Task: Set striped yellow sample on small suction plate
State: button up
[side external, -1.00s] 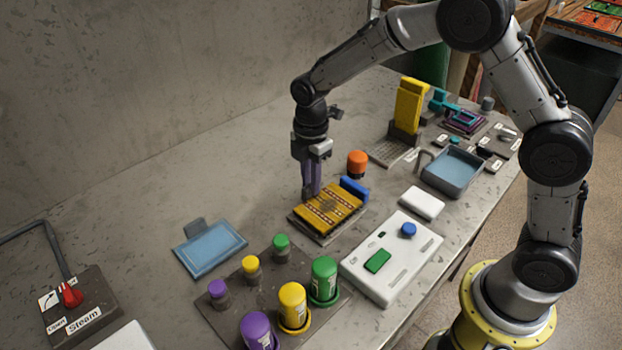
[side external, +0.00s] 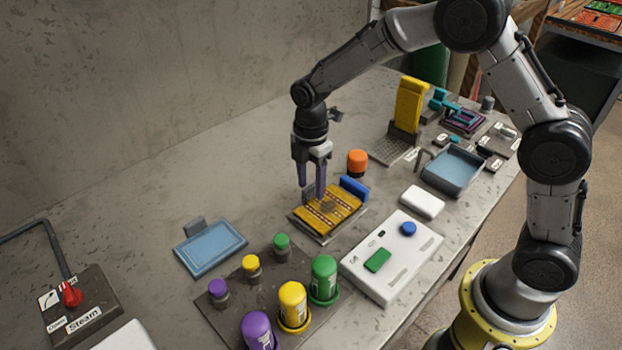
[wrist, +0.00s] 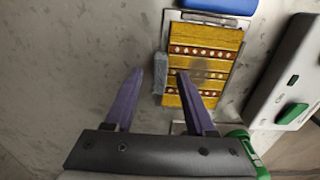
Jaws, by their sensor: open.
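The striped yellow sample (side external: 330,208), with brown dotted bands, lies flat on a thin grey metal plate (side external: 318,238) with a blue block (side external: 354,188) at its far end. It also shows in the wrist view (wrist: 204,65), right of centre. My gripper (side external: 311,193) points down at the sample's left edge, open and empty. In the wrist view my gripper (wrist: 160,74) has a grey upright tab (wrist: 160,73) between its fingertips; the right finger overlaps the sample. Contact cannot be told. A flat blue plate with a grey tab (side external: 211,248) lies to the left; I cannot tell which plate is the suction plate.
An orange-topped knob (side external: 357,162) stands just behind the sample. A white panel with a green button (side external: 392,258) lies to the right. Coloured bottles (side external: 293,305) stand in front. Bare table lies left of the gripper.

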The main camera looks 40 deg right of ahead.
notch_tip(320, 180, up, 14)
dwell(0.6)
